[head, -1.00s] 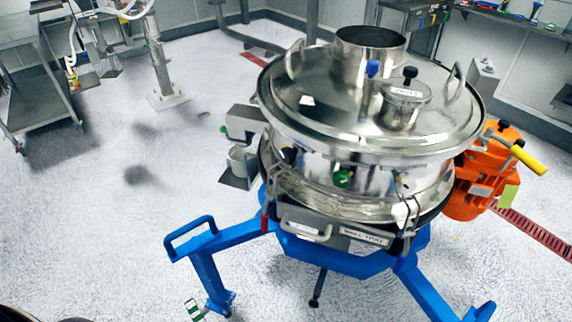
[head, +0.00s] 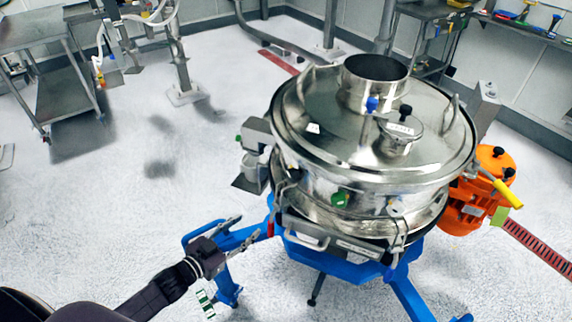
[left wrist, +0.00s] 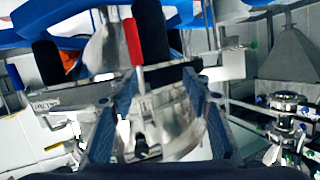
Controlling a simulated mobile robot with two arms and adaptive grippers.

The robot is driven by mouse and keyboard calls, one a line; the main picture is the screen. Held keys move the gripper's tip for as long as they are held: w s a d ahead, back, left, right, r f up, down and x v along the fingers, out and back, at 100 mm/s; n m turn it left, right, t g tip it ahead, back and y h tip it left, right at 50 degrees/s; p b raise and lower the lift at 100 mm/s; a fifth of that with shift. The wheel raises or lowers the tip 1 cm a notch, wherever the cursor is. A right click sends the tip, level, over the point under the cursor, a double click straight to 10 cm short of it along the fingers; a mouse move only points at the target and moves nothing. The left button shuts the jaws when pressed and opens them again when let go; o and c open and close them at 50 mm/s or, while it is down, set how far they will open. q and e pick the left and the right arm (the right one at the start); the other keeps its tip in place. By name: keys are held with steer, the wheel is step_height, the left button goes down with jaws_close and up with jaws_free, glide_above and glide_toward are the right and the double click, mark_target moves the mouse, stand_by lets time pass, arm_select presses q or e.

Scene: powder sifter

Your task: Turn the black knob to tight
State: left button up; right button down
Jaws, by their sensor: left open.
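The steel sifter (head: 330,150) stands on blue legs. A black knob (head: 405,110) sits on the small round port cover on its lid. Two more black knobs (head: 498,151) are on the orange motor at its right side; which knob the task means cannot be told. My left gripper (head: 249,227) is open and empty, beside the sifter's lower left side and well below the lid knob. In the left wrist view its spread fingers (left wrist: 158,85) show with a black cylinder (left wrist: 150,30) and a red grip (left wrist: 132,42) ahead of them. My right gripper is out of view.
A blue leg frame (head: 240,237) with a looped handle is close to my left gripper. A grey side bracket (head: 255,135) juts from the sifter's left. A steel cart (head: 65,90) stands far left. The floor between is clear.

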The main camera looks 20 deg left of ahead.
mark_target(290, 176)
arm_select(q)
steer(key=d+r+m+t+h+p, duration=0.1)
steer(key=d+r+m+h+p, duration=0.35)
steer(key=r, duration=1.35)
steer(key=shift+n+h, duration=0.25)
steer(key=shift+n, duration=0.5)
steer(key=x, duration=0.2)
steer(key=d+x, duration=0.1)
steer(key=x, duration=0.2)
steer(key=s+x, duration=0.1)
steer(key=x, duration=0.2)
steer(key=shift+w+d, duration=0.1)
steer(key=shift+d, duration=0.1)
steer(key=shift+w+d, duration=0.3)
steer(key=shift+w, duration=0.2)
steer(key=shift+f, duration=0.1)
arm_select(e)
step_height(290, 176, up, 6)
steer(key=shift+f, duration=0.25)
arm_select(q)
steer(key=shift+c, duration=0.4)
steer(key=c, duration=1.1)
